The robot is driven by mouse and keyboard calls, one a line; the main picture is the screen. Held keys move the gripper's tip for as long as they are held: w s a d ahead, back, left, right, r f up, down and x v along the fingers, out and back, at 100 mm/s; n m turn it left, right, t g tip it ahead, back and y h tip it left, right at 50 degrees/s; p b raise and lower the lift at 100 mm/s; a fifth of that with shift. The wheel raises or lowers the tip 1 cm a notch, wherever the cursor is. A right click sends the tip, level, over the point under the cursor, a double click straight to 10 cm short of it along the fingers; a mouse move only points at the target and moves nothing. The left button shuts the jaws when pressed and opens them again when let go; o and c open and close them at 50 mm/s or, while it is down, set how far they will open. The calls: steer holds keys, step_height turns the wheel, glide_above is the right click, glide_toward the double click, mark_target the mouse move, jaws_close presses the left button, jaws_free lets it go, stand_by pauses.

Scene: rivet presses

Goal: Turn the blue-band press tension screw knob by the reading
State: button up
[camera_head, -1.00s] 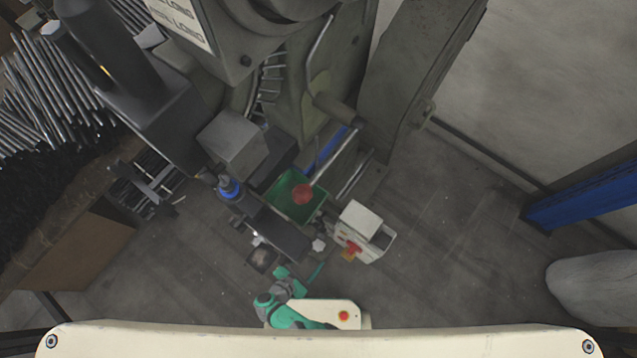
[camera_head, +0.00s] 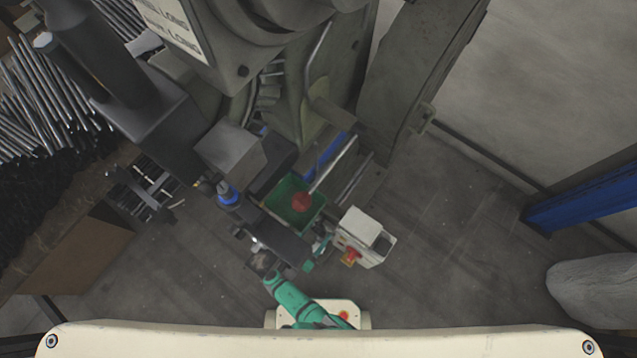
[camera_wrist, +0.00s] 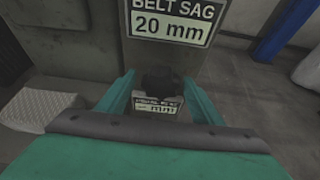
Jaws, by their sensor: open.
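In the wrist view, the dark round knob (camera_wrist: 160,80) stands out between the two green fingers of my gripper (camera_wrist: 159,84). The fingers are open, one on each side of it; I cannot tell whether either touches it. A reading plate (camera_wrist: 172,22) above the knob says "BELT SAG 20 mm". A smaller plate (camera_wrist: 158,106) lies just below the knob, its text ending in "mm" and otherwise too small to read. In the head view, a blue band (camera_head: 228,194) circles a dark cylinder on the press (camera_head: 232,150). The knob cannot be made out there.
A green tray (camera_head: 283,192) with a red round piece (camera_head: 302,201) sits beside the press. A pale switch box (camera_head: 362,238) with a red switch stands right of it. Metal rods (camera_head: 40,95) are piled at left. The floor at right is open up to a blue post (camera_head: 580,197).

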steer(key=shift+w+d+f, duration=0.2)
steer(key=shift+w+d, duration=0.05)
steer(key=shift+d, duration=0.05)
steer(key=c, duration=1.1)
steer(key=shift+m, duration=0.3)
steer(key=m+t+y, duration=0.1)
steer(key=m+y, duration=0.1)
steer(key=m, duration=0.1)
steer(key=shift+s+d+m+t, duration=0.1)
steer(key=shift+d+m+t, duration=0.1)
steer(key=shift+m+t, duration=0.15)
steer(key=shift+f+m+t+y, duration=0.1)
steer(key=shift+m+t+y, duration=0.6)
steer(key=shift+m, duration=0.55)
steer(key=shift+m+t, duration=0.55)
steer(key=shift+m, duration=0.45)
steer(key=shift+d+m, duration=0.1)
steer(key=shift+m, duration=0.4)
